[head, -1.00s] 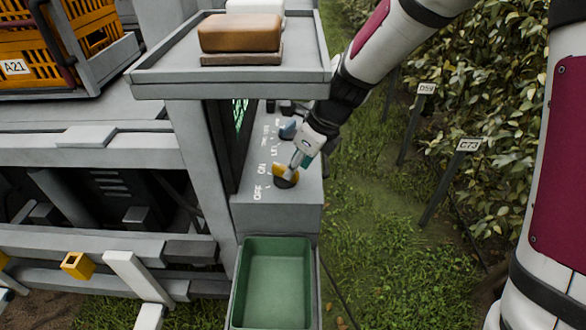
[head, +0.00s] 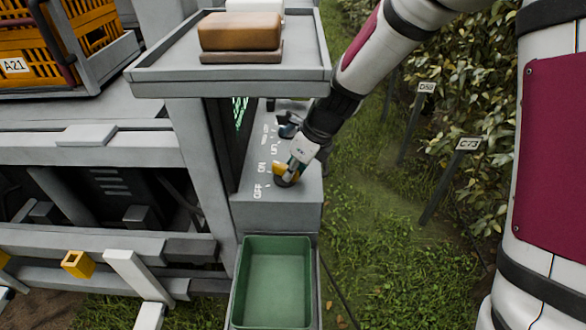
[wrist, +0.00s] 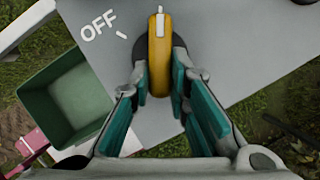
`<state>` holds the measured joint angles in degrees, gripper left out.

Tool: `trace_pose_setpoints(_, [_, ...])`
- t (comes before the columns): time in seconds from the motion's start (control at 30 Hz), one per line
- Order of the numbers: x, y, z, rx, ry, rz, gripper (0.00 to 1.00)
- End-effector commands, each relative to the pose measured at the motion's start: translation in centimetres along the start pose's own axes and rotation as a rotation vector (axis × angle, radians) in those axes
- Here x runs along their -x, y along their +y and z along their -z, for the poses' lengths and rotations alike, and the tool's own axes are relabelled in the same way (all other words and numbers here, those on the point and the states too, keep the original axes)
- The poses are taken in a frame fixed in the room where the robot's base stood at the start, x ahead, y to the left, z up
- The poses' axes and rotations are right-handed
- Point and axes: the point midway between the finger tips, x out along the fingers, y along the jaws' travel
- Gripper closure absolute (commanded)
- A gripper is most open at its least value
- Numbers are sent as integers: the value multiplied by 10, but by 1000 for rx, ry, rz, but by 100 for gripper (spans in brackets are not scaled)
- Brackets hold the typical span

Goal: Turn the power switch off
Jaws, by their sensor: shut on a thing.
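The power switch is a yellow knob (head: 279,168) on a dark round base, on the grey control panel (head: 304,192). White ON and OFF labels stand to its left in the head view. My gripper (head: 288,171) reaches down to the knob from the upper right. In the wrist view its teal-padded fingers (wrist: 159,72) are shut on the two sides of the yellow knob (wrist: 160,45). A white stripe on the knob points to the top of that view. The OFF label (wrist: 98,25) and its tick mark lie left of the stripe, apart from it.
Another knob (head: 289,126) sits farther back on the panel, partly hidden by my wrist. A grey shelf (head: 155,76) with a brown block (head: 240,33) overhangs the panel. A green bin (head: 272,283) stands in front. Grass and leafy plants lie right.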

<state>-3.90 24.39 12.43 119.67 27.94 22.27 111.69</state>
Motion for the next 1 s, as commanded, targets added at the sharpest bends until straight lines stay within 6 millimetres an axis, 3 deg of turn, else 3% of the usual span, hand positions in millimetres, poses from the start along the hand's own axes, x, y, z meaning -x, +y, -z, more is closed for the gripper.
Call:
trace_pose_setpoints(0.37, [-1, -4, 0, 126, 1, -53, 100])
trace_pose_setpoints(1.0, [-4, -16, -5, 663, 0, -275, 100])
